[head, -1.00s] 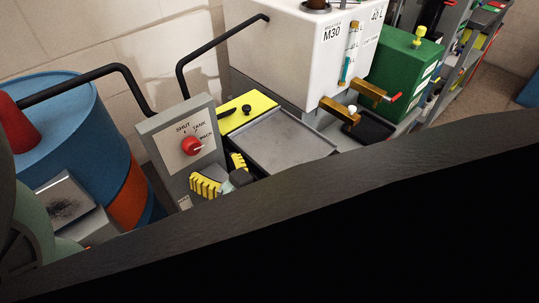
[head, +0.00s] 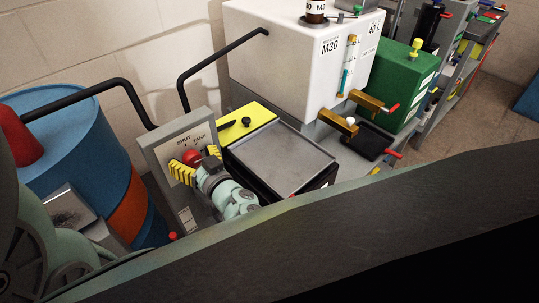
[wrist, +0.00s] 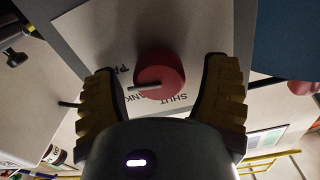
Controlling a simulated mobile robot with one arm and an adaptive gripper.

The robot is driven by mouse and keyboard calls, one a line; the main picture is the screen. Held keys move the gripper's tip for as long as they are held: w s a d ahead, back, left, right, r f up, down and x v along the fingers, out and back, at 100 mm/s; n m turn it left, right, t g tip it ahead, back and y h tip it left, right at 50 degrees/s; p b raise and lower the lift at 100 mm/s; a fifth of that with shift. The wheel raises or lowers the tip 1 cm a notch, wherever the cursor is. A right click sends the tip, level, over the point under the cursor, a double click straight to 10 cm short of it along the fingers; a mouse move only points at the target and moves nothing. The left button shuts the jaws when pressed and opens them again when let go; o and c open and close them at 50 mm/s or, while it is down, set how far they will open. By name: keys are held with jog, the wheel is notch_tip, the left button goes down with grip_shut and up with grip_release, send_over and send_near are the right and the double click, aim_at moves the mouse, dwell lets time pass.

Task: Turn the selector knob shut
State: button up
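The red round selector knob (head: 191,157) sits on a white plate on a grey upright panel (head: 154,151). The plate is marked SHUT and TANK, with a third label partly covered. My gripper (head: 198,163) is in front of the plate, its yellow ribbed fingers apart on either side of the knob. In the wrist view the knob (wrist: 160,74) is between the open fingers (wrist: 161,72), with visible gaps at both sides. Its pale pointer points left there, not at the SHUT label on the lower right. My gripper hides part of the plate in the head view.
A blue drum (head: 68,130) with an orange band stands left of the panel. Black hoses (head: 185,80) arch behind it. A grey-topped tray (head: 283,158) and yellow plate (head: 252,120) lie to the right, below the white M30 tank (head: 285,62).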

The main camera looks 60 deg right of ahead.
jog(key=c, duration=1.1)
jog(key=shift+n, duration=0.3)
jog(key=n+b, duration=0.2)
jog(key=shift+a+f+n, duration=0.15)
jog(key=shift+f+n, duration=0.05)
jog(key=shift+n, duration=0.1)
jog(key=n+b, duration=0.2)
jog(key=shift+f+n, duration=0.1)
jog(key=shift+n, duration=0.2)
jog(key=n+b, duration=0.3)
jog(key=n, duration=0.1)
jog(key=shift+a+n, duration=0.1)
jog(key=shift+n, duration=0.2)
jog(key=n+b, duration=0.4)
jog(key=n, duration=0.2)
jog(key=shift+n+b, duration=0.85)
jog(key=shift+n, duration=0.85)
